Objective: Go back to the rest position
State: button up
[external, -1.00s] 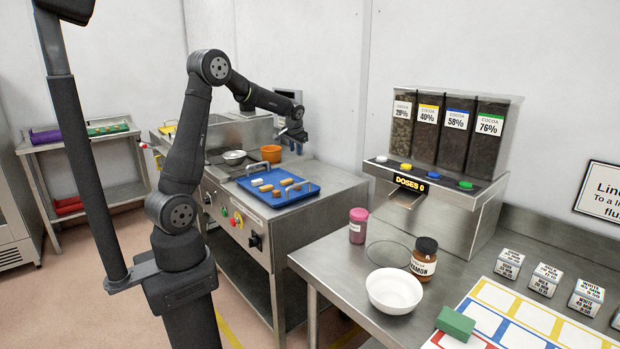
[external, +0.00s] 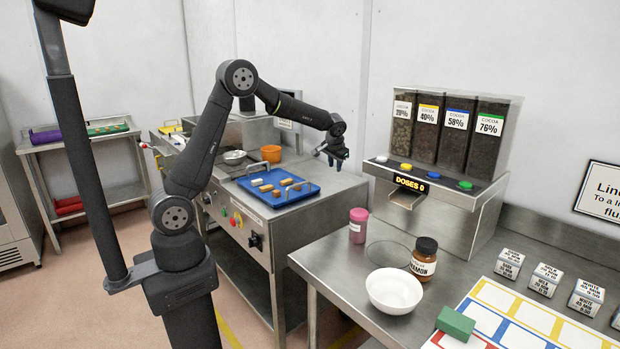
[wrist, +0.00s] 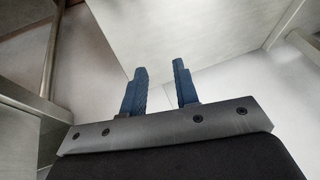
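My gripper (external: 331,152) hangs in the air at the end of my arm, fingers pointing down, between the steel machine and the cocoa dispenser. In the wrist view the two blue fingers (wrist: 159,90) stand apart with nothing between them, so it is open and empty. Below them the wrist view shows only blurred grey surfaces and metal legs.
The blue tray (external: 292,198) with several small bars lies on the steel machine (external: 275,224), left of my gripper. The cocoa dispenser (external: 441,205) stands to the right. A white bowl (external: 394,291), pink jar (external: 358,226) and brown jar (external: 424,259) stand on the front worktop.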

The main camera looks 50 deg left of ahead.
jog(key=d, duration=0.6)
jog(key=shift+w, duration=0.15)
